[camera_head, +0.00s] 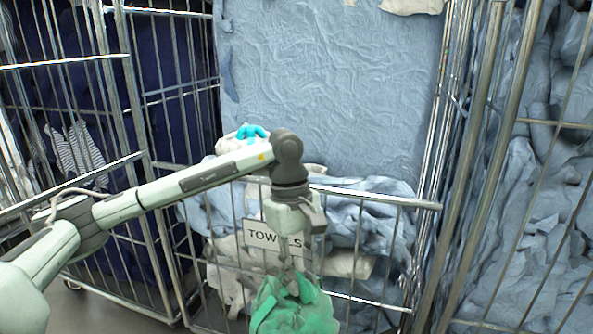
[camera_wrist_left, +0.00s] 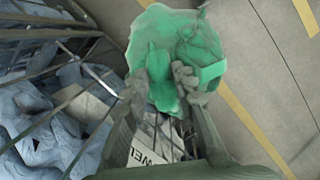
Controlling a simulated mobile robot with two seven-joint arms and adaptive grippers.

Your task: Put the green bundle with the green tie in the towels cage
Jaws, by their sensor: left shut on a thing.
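The green bundle (camera_head: 295,312) hangs low in front of the towels cage in the head view. Its lower part is cut off by the frame edge. It fills the top middle of the left wrist view (camera_wrist_left: 160,50), over the floor. My left gripper (camera_head: 292,280) is shut on the bundle, its two fingers (camera_wrist_left: 188,88) pinching the green cloth. The towels cage has a front top rail (camera_head: 375,197) and a sign (camera_head: 268,240) reading TOWELS, partly covered by my gripper. My right gripper is not in view.
Inside the towels cage lie blue and whitish cloths (camera_head: 345,225) and a white bundle with a cyan tie (camera_head: 250,134). A cage with dark blue cloth (camera_head: 175,100) stands left; one with light blue cloth (camera_head: 545,200) stands right. Floor with yellow lines (camera_wrist_left: 240,115) is clear.

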